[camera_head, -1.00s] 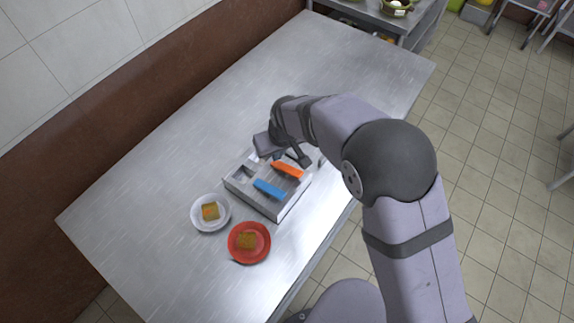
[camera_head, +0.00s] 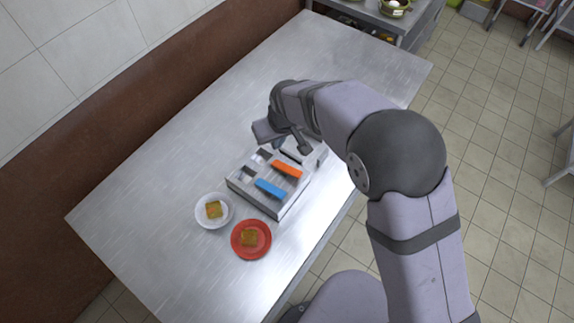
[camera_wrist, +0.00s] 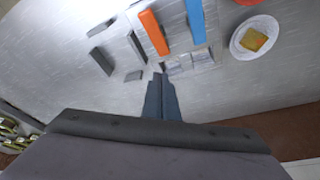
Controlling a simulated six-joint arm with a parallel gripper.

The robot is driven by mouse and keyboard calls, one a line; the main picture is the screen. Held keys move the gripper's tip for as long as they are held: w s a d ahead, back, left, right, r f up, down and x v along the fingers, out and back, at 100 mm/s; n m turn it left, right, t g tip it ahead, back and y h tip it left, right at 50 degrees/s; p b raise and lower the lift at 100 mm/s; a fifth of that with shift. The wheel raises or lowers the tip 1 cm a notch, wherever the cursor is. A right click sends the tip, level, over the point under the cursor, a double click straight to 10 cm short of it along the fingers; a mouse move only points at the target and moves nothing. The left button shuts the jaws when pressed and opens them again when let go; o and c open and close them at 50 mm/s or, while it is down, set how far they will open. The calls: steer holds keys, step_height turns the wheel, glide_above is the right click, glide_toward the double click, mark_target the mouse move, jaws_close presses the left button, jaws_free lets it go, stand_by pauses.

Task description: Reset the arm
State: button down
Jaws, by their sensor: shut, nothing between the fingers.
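My gripper (camera_head: 279,145) is just beyond the far side of a metal slotted box in the head view, apparently above the table. In the wrist view its two dark fingers (camera_wrist: 161,98) are together with nothing between them. The slotted metal box (camera_head: 281,211) sits on the steel table (camera_head: 150,215). An orange handle (camera_head: 287,170) and a blue handle (camera_head: 270,188) stick out of its slots. They also show in the wrist view, orange (camera_wrist: 154,33) and blue (camera_wrist: 195,20), ahead of the fingertips.
A white plate (camera_head: 201,222) and a red plate (camera_head: 264,250), each with a piece of brown food, stand left of and in front of the box. The table's far part is clear. A brown-and-white wall runs along its left side.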

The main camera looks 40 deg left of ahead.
stand_by(0.4)
steer(key=s+d+f+g+h, duration=0.1)
steer(key=s+d+f+h, duration=0.15)
steer(key=d, duration=0.45)
steer(key=s+d+f+m+g+h, duration=0.1)
steer(key=s+d, duration=0.3)
steer(key=d, duration=0.3)
steer(key=s+d+f+g+h, duration=0.1)
steer(key=s+d, duration=0.2)
steer(key=d, duration=0.4)
steer(key=w+d+r+m, duration=0.1)
steer(key=d+r+m, duration=0.2)
steer(key=d, duration=0.5)
steer(key=w+d+r+m+y, duration=0.1)
steer(key=d+r+m, duration=0.2)
steer(key=d, duration=0.6)
steer(key=w+d+r+m+t, duration=0.1)
steer(key=d+r+m, duration=0.2)
steer(key=d, duration=0.6)
steer(key=shift+w+r+m, duration=0.2)
steer(key=shift+w+m, duration=0.15)
steer(key=shift+m, duration=0.65)
steer(key=shift+d+y, duration=0.1)
steer(key=shift+y, duration=0.15)
